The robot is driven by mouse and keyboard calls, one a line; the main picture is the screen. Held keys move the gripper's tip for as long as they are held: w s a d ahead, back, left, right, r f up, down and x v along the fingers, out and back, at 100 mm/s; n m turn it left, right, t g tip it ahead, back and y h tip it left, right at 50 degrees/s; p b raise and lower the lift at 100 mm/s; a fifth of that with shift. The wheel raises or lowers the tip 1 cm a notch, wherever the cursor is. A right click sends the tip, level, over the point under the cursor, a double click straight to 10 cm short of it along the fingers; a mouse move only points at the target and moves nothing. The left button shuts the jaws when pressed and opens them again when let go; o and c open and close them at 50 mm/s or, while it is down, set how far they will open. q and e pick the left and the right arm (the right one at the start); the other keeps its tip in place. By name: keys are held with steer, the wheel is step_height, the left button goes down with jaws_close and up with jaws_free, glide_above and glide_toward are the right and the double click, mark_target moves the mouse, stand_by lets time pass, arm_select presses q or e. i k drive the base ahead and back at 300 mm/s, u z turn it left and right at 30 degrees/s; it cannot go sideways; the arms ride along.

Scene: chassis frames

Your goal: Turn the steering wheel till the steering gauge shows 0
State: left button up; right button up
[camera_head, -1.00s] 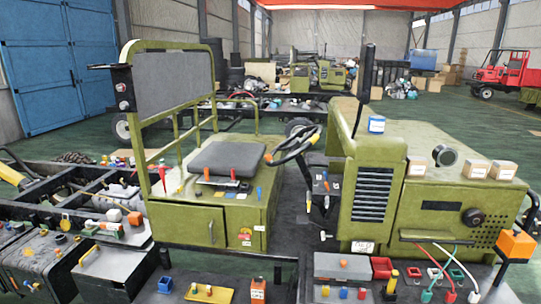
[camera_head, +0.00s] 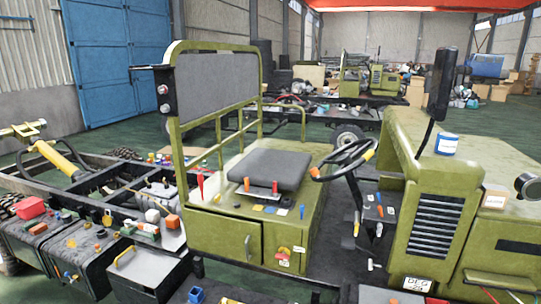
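The steering wheel (camera_head: 343,160) is a dark ring on a column between the seat and the green hood. It has an orange mark on its left rim and a yellow-orange mark on its right rim. Nothing touches it. I cannot make out a steering gauge or its reading. A dark round dial-like part (camera_head: 528,186) stands on the hood at the right edge, too small to read. Neither of my grippers is in view.
The grey seat (camera_head: 268,168) and a green guard frame (camera_head: 216,82) stand left of the wheel. The green hood (camera_head: 445,150) with a dark upright pipe (camera_head: 441,84) is right of it. A dark chassis frame with boxes (camera_head: 85,240) fills the lower left.

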mark_target(345, 162)
steer(key=u, duration=0.2)
steer(key=i, duration=1.5)
steer(key=z, duration=0.65)
